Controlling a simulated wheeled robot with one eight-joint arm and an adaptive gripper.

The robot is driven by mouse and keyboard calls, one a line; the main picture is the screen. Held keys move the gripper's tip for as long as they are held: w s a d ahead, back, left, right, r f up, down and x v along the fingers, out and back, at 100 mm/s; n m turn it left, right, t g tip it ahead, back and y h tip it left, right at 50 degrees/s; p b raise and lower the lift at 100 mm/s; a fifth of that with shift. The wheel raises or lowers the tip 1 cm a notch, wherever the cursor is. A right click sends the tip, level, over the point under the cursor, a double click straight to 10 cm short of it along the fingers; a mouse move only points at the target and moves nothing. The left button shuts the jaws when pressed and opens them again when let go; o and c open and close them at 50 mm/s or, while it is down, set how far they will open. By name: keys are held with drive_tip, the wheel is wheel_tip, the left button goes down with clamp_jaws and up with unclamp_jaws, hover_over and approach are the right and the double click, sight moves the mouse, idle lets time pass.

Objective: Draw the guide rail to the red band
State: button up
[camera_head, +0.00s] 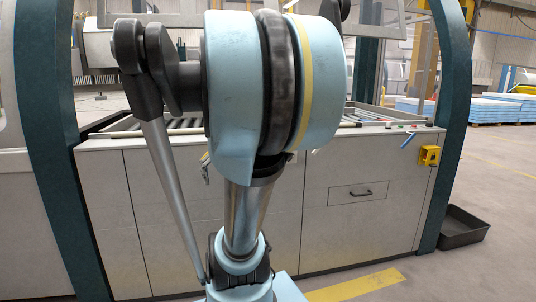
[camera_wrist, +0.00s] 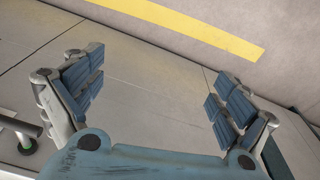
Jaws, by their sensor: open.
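My gripper (camera_wrist: 157,92) is open in the wrist view, with blue-padded fingers spread apart and nothing between them. In the head view my arm hides the gripper and the middle of the machine. Thin rails (camera_head: 362,125) lie along the machine's top edge; I cannot tell which is the guide rail. A small red mark (camera_head: 388,127) shows near their right end, too small to tell if it is the red band.
The pale machine cabinet (camera_head: 340,228) has a drawer handle (camera_head: 362,193) and a yellow box (camera_head: 429,155) at its right. A dark teal post (camera_head: 449,120) and a black floor tray (camera_head: 463,228) stand at right. A yellow floor stripe (camera_wrist: 185,27) also shows in the wrist view.

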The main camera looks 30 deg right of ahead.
drive_tip(key=w+d+r+m, duration=0.1)
drive_tip(key=w+d+r, duration=0.5)
drive_tip(key=d, duration=0.3)
drive_tip(key=w+d+r+g, duration=0.1)
drive_tip(key=w+d+r, duration=0.45)
drive_tip(key=d, duration=0.25)
drive_tip(key=w+d+r+m, duration=0.1)
drive_tip(key=w+d+r, duration=0.45)
drive_tip(key=d, duration=0.35)
drive_tip(key=f, duration=1.1)
drive_tip(key=w+f, duration=0.1)
drive_tip(key=f, duration=0.5)
drive_tip(key=shift+a+f, duration=0.25)
